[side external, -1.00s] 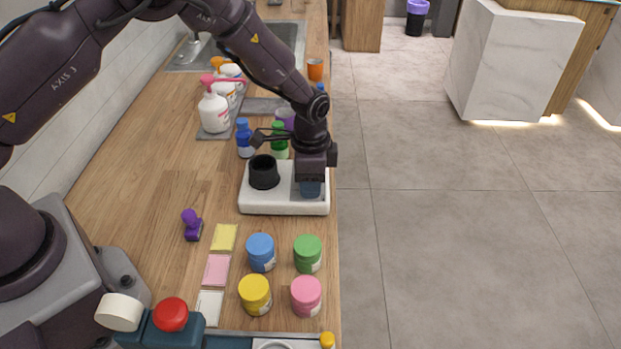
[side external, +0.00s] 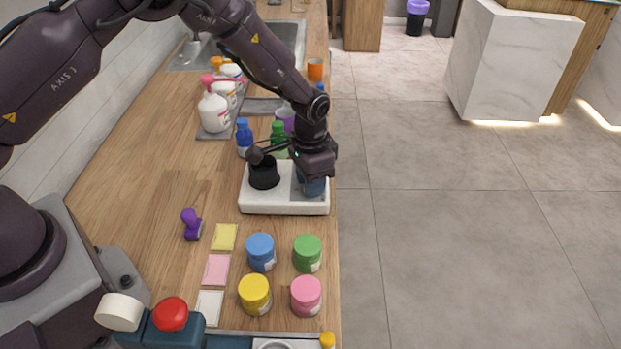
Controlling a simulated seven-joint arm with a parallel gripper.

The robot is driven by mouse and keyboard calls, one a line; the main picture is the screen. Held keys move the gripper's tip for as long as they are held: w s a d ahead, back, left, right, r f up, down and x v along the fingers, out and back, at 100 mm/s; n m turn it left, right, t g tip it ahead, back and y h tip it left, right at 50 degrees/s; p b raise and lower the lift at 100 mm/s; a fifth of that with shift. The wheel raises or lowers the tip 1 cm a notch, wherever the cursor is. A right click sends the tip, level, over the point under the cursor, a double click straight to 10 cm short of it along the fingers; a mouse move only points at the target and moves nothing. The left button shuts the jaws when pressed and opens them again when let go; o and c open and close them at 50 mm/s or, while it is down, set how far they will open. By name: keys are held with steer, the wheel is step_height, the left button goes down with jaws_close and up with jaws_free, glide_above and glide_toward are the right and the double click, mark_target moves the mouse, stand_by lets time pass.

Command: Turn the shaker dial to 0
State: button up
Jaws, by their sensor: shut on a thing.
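The shaker (side external: 284,207) is a low white unit near the counter's right edge. A black round cup-like holder (side external: 263,173) stands on its left part. My gripper (side external: 313,187) points down over the shaker's right part and is shut on the dial there. The dial's face, its markings and its pointer are hidden by the gripper, so I cannot read its setting. The fingertips show only as a small bluish-grey patch under the dark wrist.
Blue (side external: 260,252), green (side external: 307,253), yellow (side external: 255,294) and pink (side external: 306,295) jars stand in front of the shaker. A blue bottle (side external: 244,138) and a green bottle (side external: 279,138) stand close behind it. A purple stamp (side external: 191,224) is at left. The counter at left is mostly clear.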

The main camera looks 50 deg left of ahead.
steer(key=n, duration=1.2)
steer(key=shift+n, duration=0.4)
stand_by(0.3)
steer(key=o, duration=0.9)
steer(key=shift+r, duration=0.15)
step_height(320, 180, up, 13)
steer(key=shift+f, duration=0.1)
